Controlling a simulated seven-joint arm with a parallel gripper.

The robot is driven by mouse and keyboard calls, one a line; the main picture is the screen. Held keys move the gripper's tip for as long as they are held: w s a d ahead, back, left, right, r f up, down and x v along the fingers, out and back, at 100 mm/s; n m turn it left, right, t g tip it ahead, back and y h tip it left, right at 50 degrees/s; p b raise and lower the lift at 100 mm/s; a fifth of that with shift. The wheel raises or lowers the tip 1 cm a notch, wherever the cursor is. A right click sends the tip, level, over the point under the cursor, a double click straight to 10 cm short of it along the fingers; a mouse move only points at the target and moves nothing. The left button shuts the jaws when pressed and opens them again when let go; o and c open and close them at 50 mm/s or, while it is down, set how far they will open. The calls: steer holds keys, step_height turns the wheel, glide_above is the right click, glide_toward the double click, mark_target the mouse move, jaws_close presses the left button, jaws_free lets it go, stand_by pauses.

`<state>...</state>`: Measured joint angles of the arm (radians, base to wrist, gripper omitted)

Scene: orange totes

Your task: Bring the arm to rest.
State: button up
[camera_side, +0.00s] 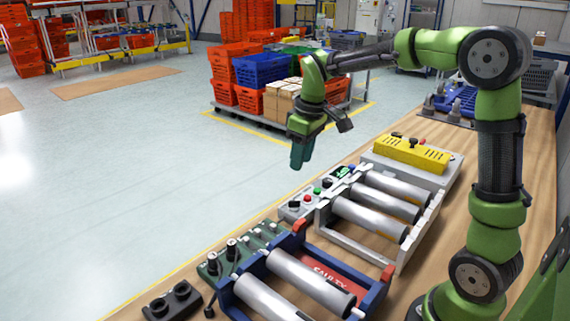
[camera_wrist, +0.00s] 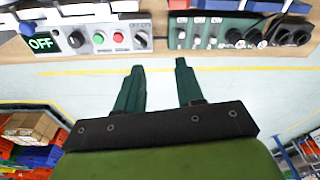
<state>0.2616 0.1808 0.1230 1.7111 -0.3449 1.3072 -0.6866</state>
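My gripper (camera_side: 299,157) hangs at the end of my green arm in the side view, pointing down over the floor just beyond the bench's far edge. In the wrist view my gripper (camera_wrist: 158,66) shows two dark green fingers standing apart with nothing between them. It is open and empty. Bare floor and the bench edge show past the fingertips. My gripper is apart from everything in view.
The wooden bench (camera_side: 540,150) carries two roller units, one with a blue frame (camera_side: 372,297) and one grey (camera_side: 345,238), plus a yellow box (camera_side: 411,154). Control panels with buttons (camera_wrist: 115,38) line the bench edge. Stacked crates (camera_side: 262,69) stand beyond on the floor.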

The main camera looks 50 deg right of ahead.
steer(key=s+a+r+m+t+y, duration=0.1)
steer(key=s+a+m+t, duration=0.1)
steer(key=s, duration=0.6)
steer(key=s+a+r+m+t, duration=0.1)
steer(key=s+a+m+t, duration=0.2)
steer(key=s+a, duration=0.3)
steer(key=s+m, duration=0.1)
steer(key=s, duration=0.2)
steer(key=shift+s+a+r+y, duration=0.2)
steer(key=shift+a+r+y, duration=0.15)
steer(key=shift+y, duration=0.05)
